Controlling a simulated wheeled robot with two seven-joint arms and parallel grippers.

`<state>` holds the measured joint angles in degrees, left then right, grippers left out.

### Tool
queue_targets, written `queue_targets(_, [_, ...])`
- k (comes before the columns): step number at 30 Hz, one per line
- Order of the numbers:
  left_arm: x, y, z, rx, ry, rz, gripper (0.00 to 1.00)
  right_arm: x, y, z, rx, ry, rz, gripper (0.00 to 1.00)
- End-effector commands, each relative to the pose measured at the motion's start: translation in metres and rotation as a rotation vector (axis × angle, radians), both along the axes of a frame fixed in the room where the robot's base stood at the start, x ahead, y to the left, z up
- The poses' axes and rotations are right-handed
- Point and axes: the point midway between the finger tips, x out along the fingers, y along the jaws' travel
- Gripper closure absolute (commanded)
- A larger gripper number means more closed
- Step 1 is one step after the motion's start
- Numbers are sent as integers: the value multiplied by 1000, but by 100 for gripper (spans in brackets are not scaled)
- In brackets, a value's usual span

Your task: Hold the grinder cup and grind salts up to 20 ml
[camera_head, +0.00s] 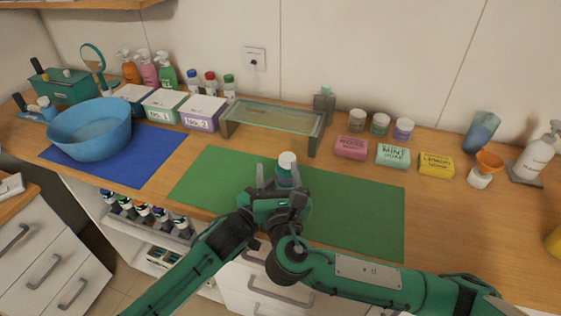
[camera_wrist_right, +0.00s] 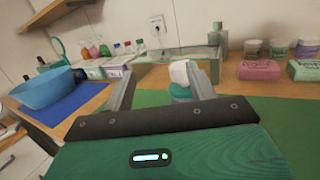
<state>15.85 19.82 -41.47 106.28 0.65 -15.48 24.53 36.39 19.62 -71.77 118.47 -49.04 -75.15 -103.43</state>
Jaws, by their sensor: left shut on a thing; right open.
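The grinder cup (camera_head: 287,168), with a white top and teal body, stands upright above the green mat (camera_head: 210,170). In the right wrist view its white top (camera_wrist_right: 181,72) shows between the fingers. My left gripper (camera_head: 288,190) is shut low on the cup; its fingers are largely hidden by my right gripper. My right gripper (camera_head: 279,174) is open, with one finger on each side of the cup; in the wrist view the cup lies closer to the right-hand finger. I cannot tell whether either finger touches it. Salt and the fill level are not visible.
A glass-topped stand (camera_head: 275,118) is behind the mat. Pink (camera_head: 351,147), mint (camera_head: 393,155) and yellow (camera_head: 436,165) soap bars and an orange funnel (camera_head: 490,160) are to the right. A blue bowl (camera_head: 90,130) is on the left. The mat's right part is clear.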

Motion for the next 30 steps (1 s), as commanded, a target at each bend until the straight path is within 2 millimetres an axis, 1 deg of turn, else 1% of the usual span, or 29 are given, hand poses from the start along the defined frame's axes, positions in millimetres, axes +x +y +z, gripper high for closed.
queue_targets(1, [0, 0, 1, -1, -2, 0, 75, 9, 2, 5, 8, -23, 36, 43])
queue_targets(6, [0, 0, 1, -1, -2, 0, 75, 33, 12, 22, 37, -95, 182, 43])
queue_targets(12, [0, 0, 1, -1, -2, 0, 75, 54, 19, 40, 58, -160, 359, 43])
queue_targets(16, [0, 0, 1, -1, -2, 0, 75, 65, 21, 49, 62, -191, 476, 43])
queue_targets(23, [0, 0, 1, -1, -2, 0, 75, 77, 15, 59, 56, -219, 683, 43])
queue_targets(30, [0, 0, 1, -1, -2, 0, 75, 86, -5, 55, 20, -207, 888, 43])
